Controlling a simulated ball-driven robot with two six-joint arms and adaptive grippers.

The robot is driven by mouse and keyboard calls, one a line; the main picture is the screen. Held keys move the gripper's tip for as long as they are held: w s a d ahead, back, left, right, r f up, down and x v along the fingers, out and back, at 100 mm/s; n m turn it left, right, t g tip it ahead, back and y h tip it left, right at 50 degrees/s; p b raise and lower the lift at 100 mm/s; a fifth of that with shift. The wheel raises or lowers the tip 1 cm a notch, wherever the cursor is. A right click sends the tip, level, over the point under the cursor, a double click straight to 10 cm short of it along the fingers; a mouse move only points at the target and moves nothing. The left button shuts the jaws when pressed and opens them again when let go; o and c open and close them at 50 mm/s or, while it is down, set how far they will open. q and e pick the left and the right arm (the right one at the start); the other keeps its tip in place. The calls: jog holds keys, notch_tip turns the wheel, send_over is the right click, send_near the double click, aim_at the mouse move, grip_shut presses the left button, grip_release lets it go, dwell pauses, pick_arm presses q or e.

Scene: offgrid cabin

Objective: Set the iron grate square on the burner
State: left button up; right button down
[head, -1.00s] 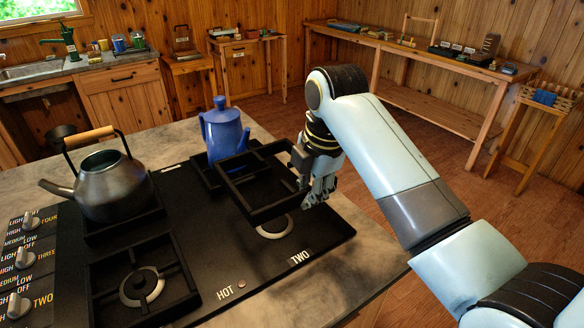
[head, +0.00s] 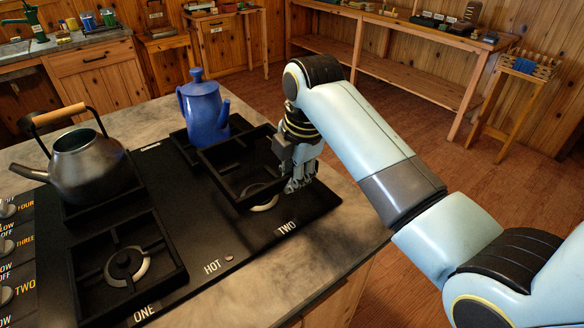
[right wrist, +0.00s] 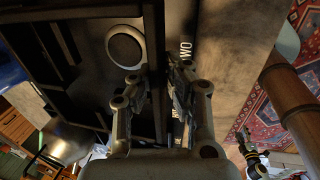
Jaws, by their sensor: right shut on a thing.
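The black square iron grate (head: 219,184) hangs over burner two (head: 264,204) at the cooktop's right side. My right gripper (head: 298,184) is shut on the grate's right-hand bar. The burner's pale ring shows below and through the grate, towards its near right part. Whether the grate's underside touches the cooktop (head: 205,235), I cannot tell. In the right wrist view, my fingers (right wrist: 158,84) are on either side of a dark grate bar (right wrist: 157,40), with the burner ring (right wrist: 125,46) to its left.
A blue coffee pot (head: 203,110) stands on the rear burner close behind the grate. A dark kettle (head: 88,165) stands at the left. Burner one (head: 126,265) has its own grate. Bare counter (head: 290,262) lies in front of the cooktop.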

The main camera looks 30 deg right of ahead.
aim_at(291, 216)
jog(key=shift+s+b+x, duration=0.2)
jog(key=shift+b+x, duration=0.15)
jog(key=shift+x, duration=0.6)
jog(key=shift+s+b+x, duration=0.25)
jog(key=shift+b+x, duration=0.15)
jog(key=shift+x, duration=0.65)
jog(key=shift+s+b+x, duration=0.2)
jog(key=shift+b+x, duration=0.15)
jog(key=shift+x, duration=0.65)
jog(key=shift+s+b+x, duration=0.25)
jog(key=shift+b+x, duration=0.15)
jog(key=shift+x, duration=0.65)
jog(key=shift+d+f+p, duration=0.1)
jog(key=shift+f+p, duration=0.05)
jog(key=shift+p, duration=0.75)
jog(key=shift+w+f+p, duration=0.1)
jog(key=shift+f+p, duration=0.3)
jog(key=shift+f, duration=0.15)
dwell(1.2)
jog(key=c, duration=1.4)
grip_release()
jog(key=shift+o, duration=1.1)
jog(key=shift+s+f, duration=0.15)
jog(key=shift+s, duration=0.05)
jog(key=o, duration=0.5)
jog(key=shift+c, duration=0.2)
